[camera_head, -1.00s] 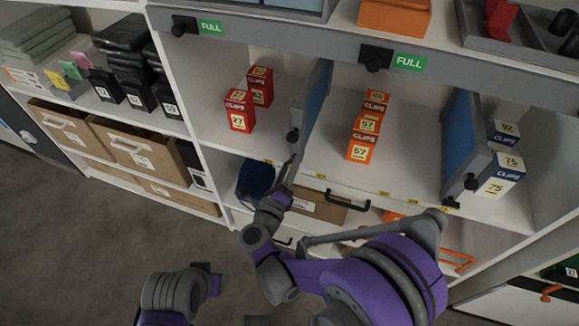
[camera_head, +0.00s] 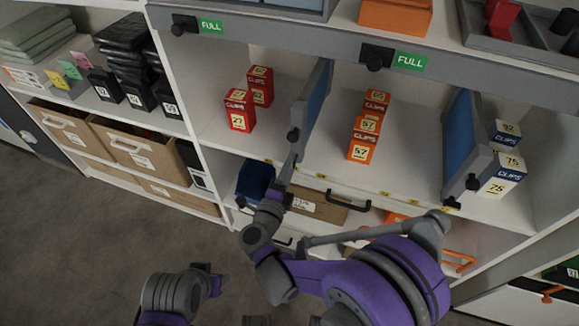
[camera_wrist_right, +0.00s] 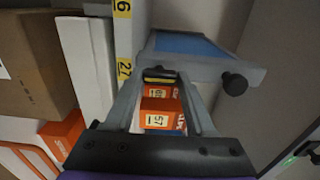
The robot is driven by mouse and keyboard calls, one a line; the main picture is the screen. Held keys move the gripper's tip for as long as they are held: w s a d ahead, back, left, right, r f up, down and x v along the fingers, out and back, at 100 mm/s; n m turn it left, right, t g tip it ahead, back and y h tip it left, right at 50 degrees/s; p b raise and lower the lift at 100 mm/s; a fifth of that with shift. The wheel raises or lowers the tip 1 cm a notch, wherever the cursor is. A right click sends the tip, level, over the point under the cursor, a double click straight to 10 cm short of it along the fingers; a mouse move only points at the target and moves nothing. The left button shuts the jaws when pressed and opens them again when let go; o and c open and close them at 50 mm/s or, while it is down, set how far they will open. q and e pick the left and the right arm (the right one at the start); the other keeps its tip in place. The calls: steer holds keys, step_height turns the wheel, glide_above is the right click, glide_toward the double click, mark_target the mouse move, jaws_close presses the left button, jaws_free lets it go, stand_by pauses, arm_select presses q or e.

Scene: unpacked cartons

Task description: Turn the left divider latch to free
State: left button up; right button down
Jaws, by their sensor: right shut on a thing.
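The left divider (camera_head: 311,103) is a grey-framed blue panel standing on the shelf, with a black knob (camera_head: 293,135) on its front end. My right gripper (camera_head: 291,160) reaches up to the shelf edge just below that knob. In the right wrist view the gripper (camera_wrist_right: 160,84) is shut on the left divider latch (camera_wrist_right: 160,75), a dark piece with a yellow mark between the fingertips. The fingers hide the latch in the head view. The divider knob (camera_wrist_right: 235,83) stands free to the right of the fingers. Only part of my left arm shows, at the lower left.
Red clip boxes (camera_head: 240,110) stand left of the divider and orange ones (camera_head: 361,139) right of it. The right divider (camera_head: 462,140) has blue-and-white boxes (camera_head: 502,176) beside it. Below the shelf are a blue bin (camera_head: 257,178) and a carton (camera_head: 318,207).

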stand_by(0.4)
steer(key=shift+c, duration=1.2)
jaws_free()
arm_select(q)
steer(key=shift+s, duration=0.1)
